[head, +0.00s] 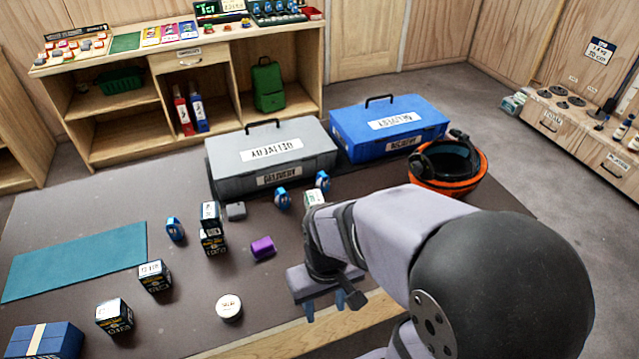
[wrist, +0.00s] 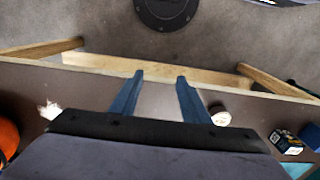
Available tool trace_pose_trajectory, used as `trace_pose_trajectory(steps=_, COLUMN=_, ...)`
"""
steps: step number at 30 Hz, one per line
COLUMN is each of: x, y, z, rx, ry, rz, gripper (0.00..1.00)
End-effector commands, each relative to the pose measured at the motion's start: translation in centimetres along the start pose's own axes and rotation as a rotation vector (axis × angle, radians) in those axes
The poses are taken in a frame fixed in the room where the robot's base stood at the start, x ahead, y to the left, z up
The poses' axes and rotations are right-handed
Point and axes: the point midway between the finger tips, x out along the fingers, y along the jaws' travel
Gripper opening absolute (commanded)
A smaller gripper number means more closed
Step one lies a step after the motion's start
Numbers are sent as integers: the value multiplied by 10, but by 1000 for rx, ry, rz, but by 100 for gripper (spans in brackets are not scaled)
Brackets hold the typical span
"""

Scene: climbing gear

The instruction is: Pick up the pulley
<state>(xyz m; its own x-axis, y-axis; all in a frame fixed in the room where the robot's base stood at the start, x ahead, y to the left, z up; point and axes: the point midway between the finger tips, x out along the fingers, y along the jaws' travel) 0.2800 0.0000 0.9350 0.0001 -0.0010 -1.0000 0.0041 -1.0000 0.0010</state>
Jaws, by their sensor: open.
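Three small blue devices that look like pulleys stand on the dark table mat: one (head: 175,229) at the left beside some small boxes, one (head: 283,199) in front of the grey case, and one (head: 322,181) near the blue case. I cannot tell for sure which is the pulley. My gripper (head: 326,304) is open and empty at the table's front edge, apart from all three. In the wrist view my gripper (wrist: 160,77) shows its two blue fingers spread over the table edge, with nothing between them.
A purple block (head: 263,248), a white tin (head: 229,307) and several dark boxes (head: 114,316) stand on the mat. A grey case (head: 270,175), a blue case (head: 388,122) and an orange helmet (head: 445,185) line the back. The mat's centre front is mostly clear.

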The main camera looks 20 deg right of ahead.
Motion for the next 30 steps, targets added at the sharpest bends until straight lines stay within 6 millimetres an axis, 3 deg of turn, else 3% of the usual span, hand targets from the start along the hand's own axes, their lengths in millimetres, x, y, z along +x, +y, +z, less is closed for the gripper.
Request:
trace_pose_trajectory(steps=9, x=2, y=0, z=-3, rx=1, ry=7, rz=0, gripper=43)
trace_pose_trajectory(steps=14, x=14, y=3, z=-29, rx=4, ry=77, rz=5, gripper=43)
trace_pose_trajectory(steps=17, x=28, y=6, z=-63, rx=8, ry=170, rz=10, gripper=43)
trace_pose_trajectory(steps=24, x=62, y=18, z=-176, rx=12, ry=505, rz=22, gripper=43)
trace_pose_trajectory(steps=30, x=75, y=27, z=-260, rx=10, ry=806, rz=21, gripper=43)
